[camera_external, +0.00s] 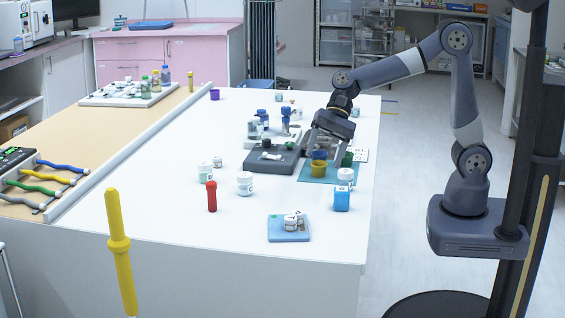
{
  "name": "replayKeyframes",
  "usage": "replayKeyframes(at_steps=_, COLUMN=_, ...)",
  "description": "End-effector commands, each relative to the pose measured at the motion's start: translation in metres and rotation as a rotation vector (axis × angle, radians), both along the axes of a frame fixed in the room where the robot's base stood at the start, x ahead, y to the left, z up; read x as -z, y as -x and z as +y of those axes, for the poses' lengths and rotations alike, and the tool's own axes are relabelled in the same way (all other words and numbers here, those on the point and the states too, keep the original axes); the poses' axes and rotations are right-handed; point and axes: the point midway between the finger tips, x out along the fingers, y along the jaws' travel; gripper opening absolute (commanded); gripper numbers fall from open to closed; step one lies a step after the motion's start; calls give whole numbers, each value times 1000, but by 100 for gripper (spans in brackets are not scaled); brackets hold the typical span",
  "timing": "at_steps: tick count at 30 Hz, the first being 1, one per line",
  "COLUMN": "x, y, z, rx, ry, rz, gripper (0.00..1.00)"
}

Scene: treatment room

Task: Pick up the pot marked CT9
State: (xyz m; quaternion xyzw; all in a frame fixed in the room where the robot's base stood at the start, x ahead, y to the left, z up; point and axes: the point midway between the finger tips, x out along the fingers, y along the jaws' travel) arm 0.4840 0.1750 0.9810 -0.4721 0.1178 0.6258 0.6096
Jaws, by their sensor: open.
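Several white pots with labels stand on the white table (150,212). One larger pot (244,183) is near the middle, and two smaller pots (205,172) stand to its left. Another white pot (346,177) stands at the right by a blue mat. Small white pots (291,223) sit on a light-blue tray at the front. The labels are too small to read, so I cannot tell which is CT9. My gripper (322,155) is open, pointing down near a yellow cup (319,170) on the mat. I see nothing held between its fingers, though the view there is crowded.
A dark grey block (272,168) with a white piece on it lies left of my gripper. A red tube (211,196) and a blue container (342,199) stand nearer the front. Dark-blue bottles (286,115) stand behind. The table's left front is clear.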

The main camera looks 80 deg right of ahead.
Motion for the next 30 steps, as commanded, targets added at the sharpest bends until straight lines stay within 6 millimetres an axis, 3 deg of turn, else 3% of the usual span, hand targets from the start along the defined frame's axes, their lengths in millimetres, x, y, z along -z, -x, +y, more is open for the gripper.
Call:
replayKeyframes(at_steps=6, x=-1, y=-93, z=-49, rx=486, ry=-360, rz=172, gripper=67)
replayKeyframes(at_steps=12, x=6, y=-158, z=-119, rx=863, ry=-658, rz=291, gripper=67)
replayKeyframes(at_steps=15, x=38, y=-157, z=-116, rx=865, ry=-660, rz=301, gripper=67)
replayKeyframes(at_steps=18, x=51, y=-158, z=-115, rx=860, ry=-661, rz=294, gripper=67)
replayKeyframes(at_steps=30, x=77, y=-194, z=-75, rx=853, ry=-658, rz=290, gripper=67)
